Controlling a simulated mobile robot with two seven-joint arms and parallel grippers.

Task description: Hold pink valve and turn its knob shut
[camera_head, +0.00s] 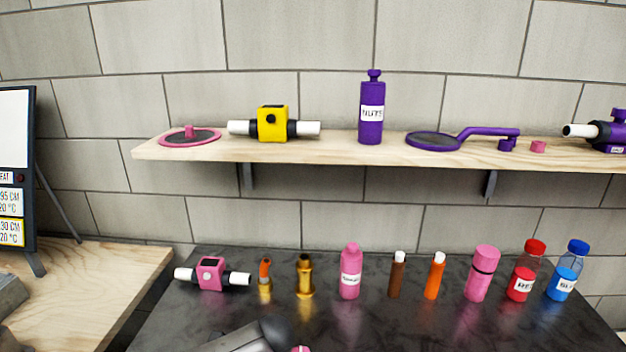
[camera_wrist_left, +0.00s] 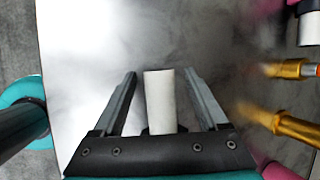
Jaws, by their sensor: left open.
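The pink valve (camera_head: 211,273) lies on the dark counter at the left in the head view, with black collars and white pipe ends; a dark square shows on its upper face. In the left wrist view, a pink part with a black collar and a white end (camera_wrist_left: 309,28) shows at the top right corner, cut by the edge. My left gripper (camera_wrist_left: 158,75) is open. A white cylinder (camera_wrist_left: 160,100) stands between its fingers with a gap on each side; I cannot tell what it belongs to. My right gripper is in neither view.
A brass fitting with an orange tip (camera_head: 265,280) and another brass piece (camera_head: 305,277) stand right of the valve. A pink bottle (camera_head: 350,272) and several more bottles follow. A shelf (camera_head: 340,147) above holds a yellow valve (camera_head: 272,123) and purple items.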

